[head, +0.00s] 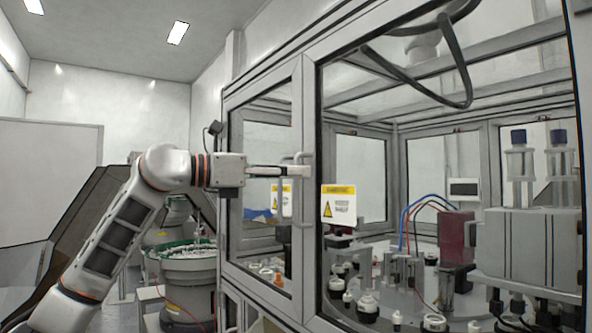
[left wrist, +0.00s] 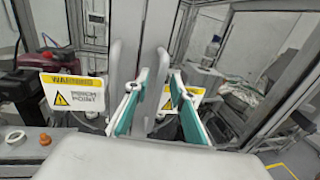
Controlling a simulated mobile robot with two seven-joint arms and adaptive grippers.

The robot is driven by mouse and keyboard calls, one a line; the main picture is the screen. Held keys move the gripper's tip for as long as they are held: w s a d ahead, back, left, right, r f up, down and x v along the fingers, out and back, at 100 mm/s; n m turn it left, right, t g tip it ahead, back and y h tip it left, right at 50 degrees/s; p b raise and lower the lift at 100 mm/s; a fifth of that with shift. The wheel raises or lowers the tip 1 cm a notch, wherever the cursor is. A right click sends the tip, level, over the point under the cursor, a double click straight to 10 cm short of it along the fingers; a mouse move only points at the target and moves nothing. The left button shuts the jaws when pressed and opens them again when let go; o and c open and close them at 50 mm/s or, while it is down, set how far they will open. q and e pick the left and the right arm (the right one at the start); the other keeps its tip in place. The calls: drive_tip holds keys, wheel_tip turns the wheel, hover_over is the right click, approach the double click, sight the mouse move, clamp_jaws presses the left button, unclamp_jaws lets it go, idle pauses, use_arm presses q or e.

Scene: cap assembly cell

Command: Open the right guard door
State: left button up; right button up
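The right guard door (head: 312,110) is a large grey-framed glass panel with a yellow-and-white warning sign (head: 339,204). It looks closed in line with the left guard door (head: 233,190). Upright grey handles (head: 299,205) stand where the two doors meet. My left gripper (head: 307,172) reaches in from the left at handle height. In the left wrist view its two teal-padded fingers (left wrist: 158,98) are apart, with an upright grey bar showing between them. I cannot tell whether either finger touches it. My right gripper is not in view.
Behind the glass are a dark red box (head: 457,238), blue-capped cylinders (head: 518,165) and a round table with small parts. A green-rimmed bowl feeder (head: 188,262) stands outside at the left, behind my arm. In the left wrist view, the dark frame runs close by on the right.

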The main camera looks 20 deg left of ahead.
use_arm(q)
drive_tip(key=shift+w+d, duration=0.3)
drive_tip(key=shift+d, duration=0.05)
clamp_jaws()
